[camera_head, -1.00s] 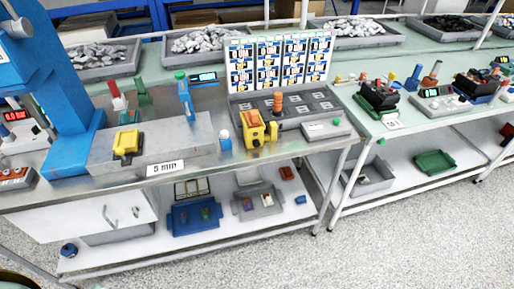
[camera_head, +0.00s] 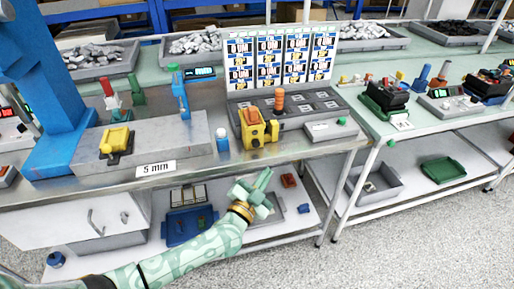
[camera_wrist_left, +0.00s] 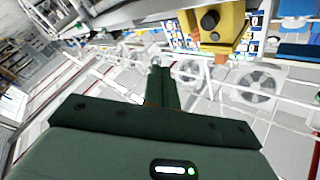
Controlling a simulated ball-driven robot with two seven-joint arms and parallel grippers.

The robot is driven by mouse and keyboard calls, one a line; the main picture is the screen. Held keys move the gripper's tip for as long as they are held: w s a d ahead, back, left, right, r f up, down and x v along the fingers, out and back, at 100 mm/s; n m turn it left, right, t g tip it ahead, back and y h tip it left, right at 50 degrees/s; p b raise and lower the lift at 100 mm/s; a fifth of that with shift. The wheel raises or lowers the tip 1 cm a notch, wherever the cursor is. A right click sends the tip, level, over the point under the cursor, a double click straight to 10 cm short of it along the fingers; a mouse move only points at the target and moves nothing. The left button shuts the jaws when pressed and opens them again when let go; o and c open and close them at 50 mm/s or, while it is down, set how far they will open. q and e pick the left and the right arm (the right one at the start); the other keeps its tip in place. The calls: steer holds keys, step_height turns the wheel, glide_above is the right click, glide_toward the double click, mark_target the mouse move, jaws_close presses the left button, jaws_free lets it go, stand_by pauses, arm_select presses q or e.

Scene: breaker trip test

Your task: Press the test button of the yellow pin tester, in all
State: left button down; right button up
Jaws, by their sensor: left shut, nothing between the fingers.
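The yellow pin tester (camera_head: 254,128) stands at the front edge of the bench, with an orange top face and dark spots on its front. In the left wrist view the yellow tester (camera_wrist_left: 235,28) shows at the top, tilted, with a round black button (camera_wrist_left: 210,19) on it. My left gripper (camera_head: 264,180) is below and in front of the bench edge, under the tester and apart from it. Its fingers (camera_wrist_left: 161,75) are shut and empty in the left wrist view. My right gripper is in neither view.
A grey panel (camera_head: 330,113) with an orange knob (camera_head: 280,100) stands behind the tester. A grey block marked 5 mm (camera_head: 180,145) holds another yellow part (camera_head: 116,141). Trays lie on the lower shelf.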

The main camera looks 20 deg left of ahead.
mark_target(256, 161)
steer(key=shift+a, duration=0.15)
arm_select(q)
steer(key=shift+w+a, duration=0.1)
steer(key=w+a+b, duration=0.1)
steer(key=w, duration=0.1)
steer(key=w+a+b, duration=0.3)
steer(key=w, duration=0.1)
steer(key=shift+w+a+f, duration=0.1)
steer(key=shift+w+a, duration=0.05)
steer(key=shift+w, duration=0.05)
steer(key=shift+w+a, duration=0.25)
steer(key=shift+w, duration=0.1)
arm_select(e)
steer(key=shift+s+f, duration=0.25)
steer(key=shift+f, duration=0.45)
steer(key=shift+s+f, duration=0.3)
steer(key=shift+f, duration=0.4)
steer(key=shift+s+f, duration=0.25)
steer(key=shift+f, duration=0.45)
arm_select(q)
steer(key=shift+w+a, duration=0.25)
steer(key=shift+w, duration=0.1)
